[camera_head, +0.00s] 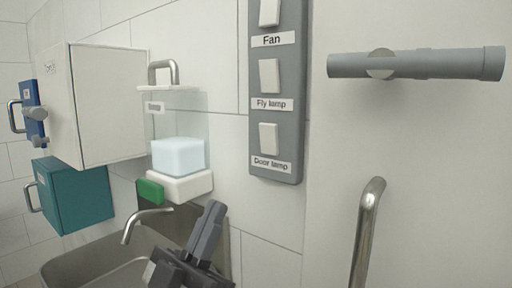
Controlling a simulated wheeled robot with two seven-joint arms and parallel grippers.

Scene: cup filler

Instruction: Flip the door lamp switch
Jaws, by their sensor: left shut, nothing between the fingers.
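The door lamp switch (268,138) is a white rocker at the bottom of a grey switch panel (290,150) on the tiled wall. Its label (271,164) reads "Door lamp". My left gripper (213,212) is at the bottom centre, below and to the left of the switch and apart from it. Its dark fingers are shut and point up, with nothing between them. My right gripper does not show.
Fly lamp (269,76) and Fan (269,12) switches sit above. Left are a soap dispenser (179,186), a green sponge (150,191), a faucet (143,218), a sink (62,268), a white cabinet (110,105) and a teal box (75,195). Right are a grey bar (440,64) and a metal handle (367,230).

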